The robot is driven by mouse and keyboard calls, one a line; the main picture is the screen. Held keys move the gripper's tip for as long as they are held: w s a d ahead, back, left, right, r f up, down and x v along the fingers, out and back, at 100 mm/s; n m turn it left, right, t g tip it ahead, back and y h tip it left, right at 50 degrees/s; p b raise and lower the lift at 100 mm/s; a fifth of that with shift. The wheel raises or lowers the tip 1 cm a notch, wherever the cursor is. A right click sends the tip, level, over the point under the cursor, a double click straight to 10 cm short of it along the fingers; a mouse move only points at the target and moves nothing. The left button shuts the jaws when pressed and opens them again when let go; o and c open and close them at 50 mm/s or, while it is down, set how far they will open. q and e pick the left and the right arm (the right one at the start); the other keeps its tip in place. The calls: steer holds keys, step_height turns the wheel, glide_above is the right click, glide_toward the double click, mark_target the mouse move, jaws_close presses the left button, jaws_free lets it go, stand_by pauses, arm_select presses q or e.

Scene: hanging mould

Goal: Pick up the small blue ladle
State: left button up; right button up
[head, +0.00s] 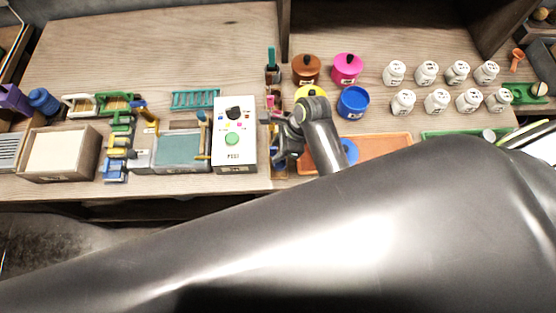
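I cannot make out the small blue ladle for certain. A bit of blue (280,168) shows low beside my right gripper (277,148), at the narrow wooden holder between the white box and the orange tray. A round blue piece (350,151) also shows on the orange tray, partly behind my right arm. My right gripper is over the holder, and its fingers are dark and small here. I cannot tell whether they are apart or closed on something. My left gripper is not in view.
A white box with a green button (233,151) stands left of the gripper. Brown (306,70), pink (347,69) and blue (353,103) pots stand behind it, and several white shakers (427,73) to the right. My dark arm link fills the foreground.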

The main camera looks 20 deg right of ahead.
mark_target(273, 154)
steer(key=shift+p+x, duration=0.6)
steer(key=shift+x, duration=1.75)
steer(key=shift+w+d, duration=0.1)
steer(key=shift+d, duration=0.1)
steer(key=shift+c, duration=0.3)
jaws_close()
